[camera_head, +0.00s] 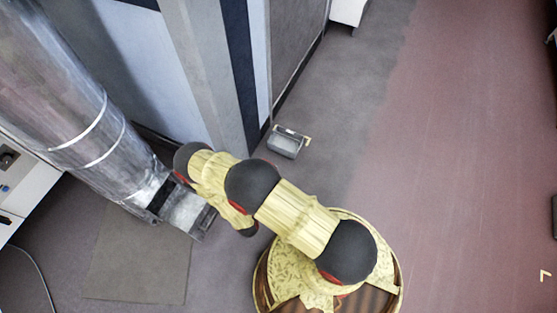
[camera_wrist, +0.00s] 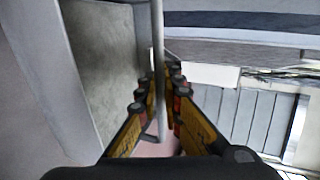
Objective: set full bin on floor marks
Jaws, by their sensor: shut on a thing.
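My gripper (camera_wrist: 161,95) is shut on a thin grey upright bar (camera_wrist: 157,35) in the wrist view. The bar looks like a handle, but I cannot tell which bin it belongs to. In the head view my arm hides the gripper. A small grey bin (camera_head: 284,146) with a pale handle stands on the floor beside the wall, beyond my arm. A grey metal box-like part (camera_head: 186,212) lies at the lower end of the large duct; I cannot tell whether it is a bin.
The large metal duct (camera_head: 75,110) slopes down at left, beside a white cabinet (camera_head: 25,180). A tall panelled machine wall (camera_head: 215,70) stands behind my arm. A flat darker patch (camera_head: 140,255) lies on the floor at lower left. The reddish floor (camera_head: 460,150) at right is wide and clear.

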